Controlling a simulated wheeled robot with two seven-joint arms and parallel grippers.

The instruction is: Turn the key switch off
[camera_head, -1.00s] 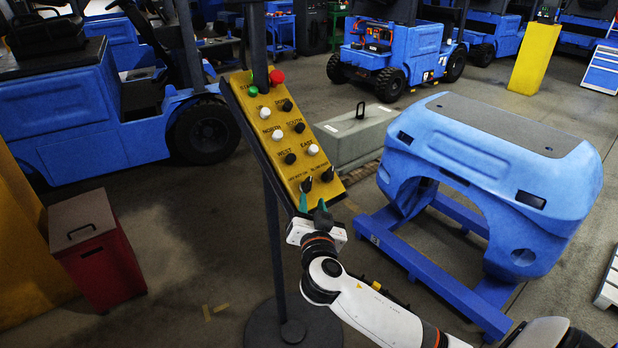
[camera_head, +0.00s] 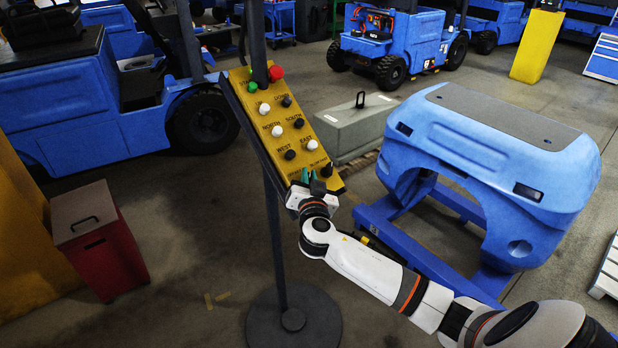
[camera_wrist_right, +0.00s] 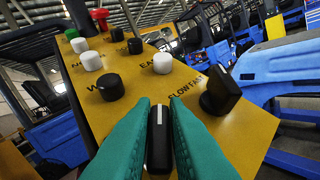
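A yellow button panel (camera_head: 280,125) stands tilted on a dark post. Near its lower end is a black key-switch knob (camera_wrist_right: 159,140) with a white stripe, which points up the panel in the right wrist view. My right gripper (camera_head: 309,177) is at this lower end. In the right wrist view, its green fingers (camera_wrist_right: 160,110) stand one on each side of the knob, with little or no gap; contact is not clear. The knob's label is hidden behind the fingers. My left gripper is not in view.
A second black knob (camera_wrist_right: 220,92), by the SLOW FAST label, is close to the right finger. Several white and black buttons, a green one (camera_wrist_right: 71,33) and a red one (camera_wrist_right: 99,17) lie farther up. A blue machine body (camera_head: 490,165) stands to the right.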

